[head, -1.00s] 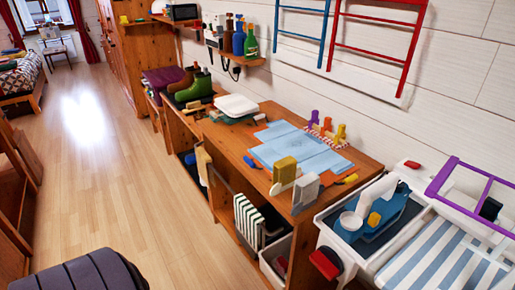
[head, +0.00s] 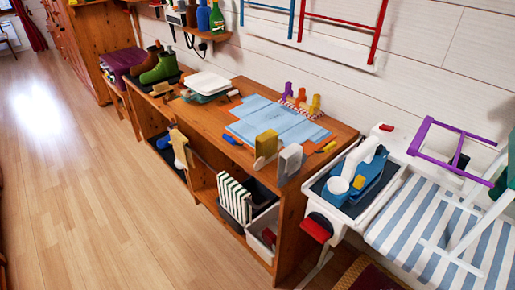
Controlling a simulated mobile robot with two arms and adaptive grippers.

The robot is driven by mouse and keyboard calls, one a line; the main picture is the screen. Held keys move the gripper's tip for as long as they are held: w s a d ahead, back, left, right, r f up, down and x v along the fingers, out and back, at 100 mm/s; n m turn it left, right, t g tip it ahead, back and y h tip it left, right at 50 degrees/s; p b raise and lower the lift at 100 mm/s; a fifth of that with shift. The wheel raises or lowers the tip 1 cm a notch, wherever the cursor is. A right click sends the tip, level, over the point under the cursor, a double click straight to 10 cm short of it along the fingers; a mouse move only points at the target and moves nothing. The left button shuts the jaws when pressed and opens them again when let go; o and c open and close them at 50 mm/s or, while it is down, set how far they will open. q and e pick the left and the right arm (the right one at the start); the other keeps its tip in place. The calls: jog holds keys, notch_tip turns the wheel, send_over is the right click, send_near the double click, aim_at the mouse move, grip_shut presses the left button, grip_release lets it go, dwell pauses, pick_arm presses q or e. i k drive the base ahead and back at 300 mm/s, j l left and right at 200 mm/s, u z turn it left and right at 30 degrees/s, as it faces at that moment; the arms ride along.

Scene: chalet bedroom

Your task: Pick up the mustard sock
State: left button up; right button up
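I cannot make out a mustard sock for certain in the head view. A mustard-yellow upright block-like thing (head: 266,144) stands at the front edge of the wooden desk (head: 207,116), beside a similar grey one (head: 290,160). A tan-yellow thing (head: 179,148) hangs at the front of the desk, its kind unclear. Neither of my grippers is in view.
Light blue sheets (head: 278,122) lie on the desk. Below are a striped item (head: 233,197) and a white bin (head: 258,238). A white unit with a blue caddy (head: 367,180) stands at right beside a striped surface (head: 428,222). The wooden floor (head: 90,200) at left is clear.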

aim_at(267, 144)
jog(key=i+j, duration=0.3)
jog(key=j, duration=0.15)
jog(key=i+j, duration=0.35)
jog(key=j, duration=0.1)
